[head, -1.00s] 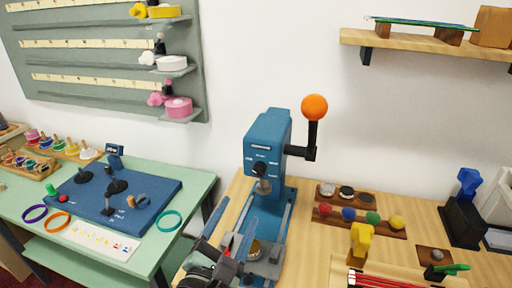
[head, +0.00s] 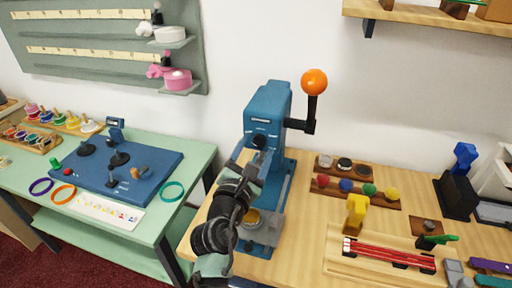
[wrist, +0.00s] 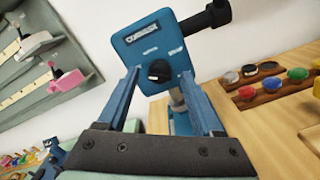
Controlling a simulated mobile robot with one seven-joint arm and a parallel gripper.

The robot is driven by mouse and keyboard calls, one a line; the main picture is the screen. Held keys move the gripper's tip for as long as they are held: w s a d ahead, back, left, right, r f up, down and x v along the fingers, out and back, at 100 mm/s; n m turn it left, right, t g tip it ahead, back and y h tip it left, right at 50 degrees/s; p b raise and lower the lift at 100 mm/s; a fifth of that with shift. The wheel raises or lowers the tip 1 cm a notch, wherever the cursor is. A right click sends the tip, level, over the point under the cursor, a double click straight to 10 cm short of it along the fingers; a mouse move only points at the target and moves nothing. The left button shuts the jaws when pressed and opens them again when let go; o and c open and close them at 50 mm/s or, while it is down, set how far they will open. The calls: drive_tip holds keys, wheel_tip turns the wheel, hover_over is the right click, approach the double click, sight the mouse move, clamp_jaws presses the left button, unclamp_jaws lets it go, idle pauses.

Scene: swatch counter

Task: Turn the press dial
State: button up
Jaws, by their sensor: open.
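The blue press (head: 266,115) stands on the wooden table, with a black arm and an orange ball handle (head: 314,82) on its right. Its black round dial (wrist: 159,71) sits on the front face, between printed labels, in the wrist view. The dial also shows in the head view (head: 259,142), just above my gripper. My gripper (wrist: 168,78) is open and empty, its two blue fingers pointing at the press face on either side of the dial. The fingers look apart from the dial. In the head view my arm hides part of the press column and base.
A wooden tray of coloured knobs (head: 356,191) lies right of the press. A yellow piece (head: 356,213) stands near a board with red rods (head: 388,252). A green table (head: 150,222) with a blue panel (head: 142,178) is at the left.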

drive_tip(key=shift+w+d, duration=0.1)
drive_tip(key=shift+w, duration=0.25)
drive_tip(key=shift+c, duration=0.3)
clamp_jaws()
